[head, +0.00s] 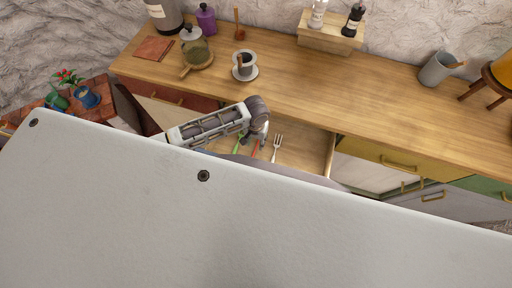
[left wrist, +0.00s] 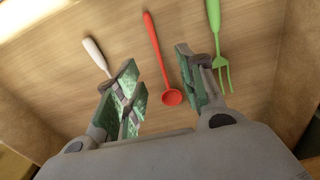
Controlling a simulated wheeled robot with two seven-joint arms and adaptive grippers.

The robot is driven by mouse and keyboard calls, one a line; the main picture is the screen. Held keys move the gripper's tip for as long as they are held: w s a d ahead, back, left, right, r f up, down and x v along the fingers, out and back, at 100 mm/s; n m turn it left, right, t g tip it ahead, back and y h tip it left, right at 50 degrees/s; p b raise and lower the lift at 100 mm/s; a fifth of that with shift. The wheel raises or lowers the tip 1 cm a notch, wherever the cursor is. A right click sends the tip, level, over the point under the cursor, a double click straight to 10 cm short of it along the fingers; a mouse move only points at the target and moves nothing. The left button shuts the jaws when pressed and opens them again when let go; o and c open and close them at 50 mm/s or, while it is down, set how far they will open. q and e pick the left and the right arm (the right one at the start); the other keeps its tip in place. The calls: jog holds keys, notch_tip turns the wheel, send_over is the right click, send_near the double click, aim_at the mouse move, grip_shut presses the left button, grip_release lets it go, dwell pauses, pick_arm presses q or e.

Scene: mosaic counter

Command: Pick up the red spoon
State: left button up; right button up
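The red spoon (left wrist: 160,58) lies on the floor of an open wooden drawer (head: 308,150), its bowl nearest my gripper in the left wrist view. In the head view, a small part of the red spoon (head: 255,151) shows below my left gripper (head: 259,138). In the left wrist view, my left gripper (left wrist: 157,66) is open and empty, one finger on either side of the spoon. The fingers appear above it; I cannot tell the exact gap. My right gripper is not in view.
A green fork (left wrist: 216,45) lies right of the spoon and a white-handled utensil (left wrist: 96,55) lies left, its other end hidden by a finger. The drawer walls (left wrist: 300,60) stand close by. The wooden counter (head: 340,95) is above and behind the drawer.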

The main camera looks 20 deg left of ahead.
aim_at(256, 147)
pick_arm(q)
jog(key=shift+f, duration=0.15)
jog(key=shift+f, duration=2.55)
grip_shut()
